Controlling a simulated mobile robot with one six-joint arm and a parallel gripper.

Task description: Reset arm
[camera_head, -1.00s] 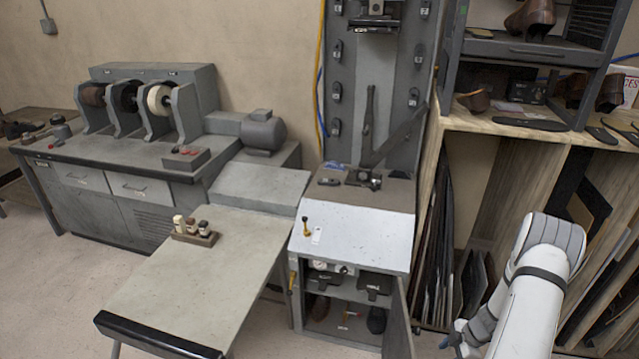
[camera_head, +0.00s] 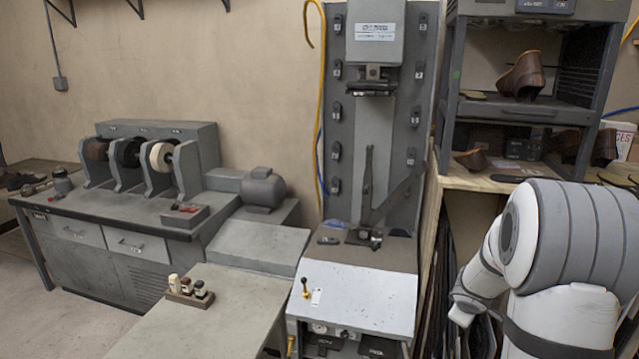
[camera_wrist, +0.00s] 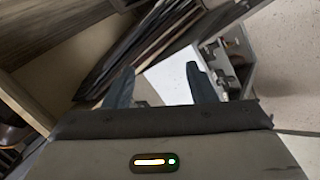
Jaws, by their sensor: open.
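My gripper (camera_wrist: 162,90) shows in the wrist view with its two dark fingers apart and nothing between them. Beyond the fingers is the white sloped top (camera_wrist: 168,78) of the stitcher's cabinet, and its open lower part lies to the right. In the head view my white and grey arm is folded at the lower right, and the gripper itself is out of the picture. The sole stitcher (camera_head: 375,130) stands at the middle with its grey column, and its white sloped top (camera_head: 358,295) has a small brass lever (camera_head: 304,287).
A grey workbench (camera_head: 215,310) with small bottles (camera_head: 187,287) stands left of the stitcher. A grinding machine (camera_head: 130,160) is at the far left. A shelf holds a brown shoe (camera_head: 524,75) at the upper right. Dark sheets (camera_wrist: 140,50) lean near my gripper.

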